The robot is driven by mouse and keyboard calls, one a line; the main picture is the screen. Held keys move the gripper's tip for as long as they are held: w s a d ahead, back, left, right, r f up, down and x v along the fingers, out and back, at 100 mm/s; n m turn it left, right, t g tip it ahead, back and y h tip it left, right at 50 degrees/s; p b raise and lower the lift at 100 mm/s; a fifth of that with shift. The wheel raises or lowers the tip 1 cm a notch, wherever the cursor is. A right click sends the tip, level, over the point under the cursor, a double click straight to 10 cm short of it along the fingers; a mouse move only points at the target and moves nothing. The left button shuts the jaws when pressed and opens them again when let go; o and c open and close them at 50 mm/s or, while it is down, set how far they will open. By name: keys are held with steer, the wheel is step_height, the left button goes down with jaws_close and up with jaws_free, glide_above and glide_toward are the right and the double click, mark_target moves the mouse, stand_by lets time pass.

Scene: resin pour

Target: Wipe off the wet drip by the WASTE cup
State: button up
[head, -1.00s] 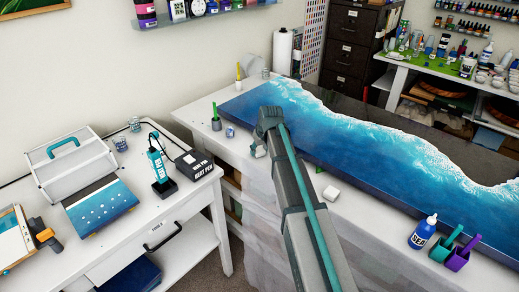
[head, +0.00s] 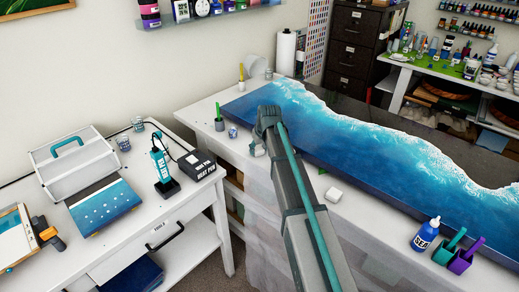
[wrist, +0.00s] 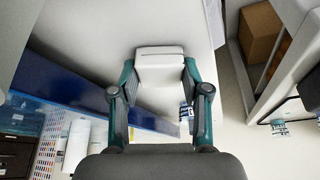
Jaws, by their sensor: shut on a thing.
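In the wrist view, my gripper (wrist: 159,72) is shut on a white block (wrist: 159,58), with one finger on each side of it. In the head view, my forearm hides most of the gripper, and a bit of white (head: 257,150) shows below its end at the bench's front edge. A small cup with a blue label (head: 232,131) stands on the bench just left of the gripper. A labelled cup (wrist: 186,112) also shows beside the right finger in the wrist view. I cannot read WASTE on any cup. I cannot make out the wet drip.
The long blue resin slab (head: 350,148) fills much of the bench right of my arm. A green-handled pot (head: 219,122) stands near the labelled cup. Another white block (head: 333,195) lies on the front strip. A heat pen box (head: 197,164) sits on the side table, left across a gap.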

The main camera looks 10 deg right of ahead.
steer(key=shift+w, duration=0.15)
steer(key=shift+w+a+f, duration=0.15)
steer(key=shift+w+a, duration=0.45)
stand_by(0.4)
steer(key=shift+s, duration=0.1)
steer(key=shift+s+d, duration=0.6)
steer(key=shift+s, duration=0.05)
steer(key=shift+s+d, duration=0.1)
steer(key=shift+s, duration=0.05)
steer(key=shift+s+d, duration=0.55)
steer(key=shift+s, duration=0.2)
steer(key=shift+f, duration=0.1)
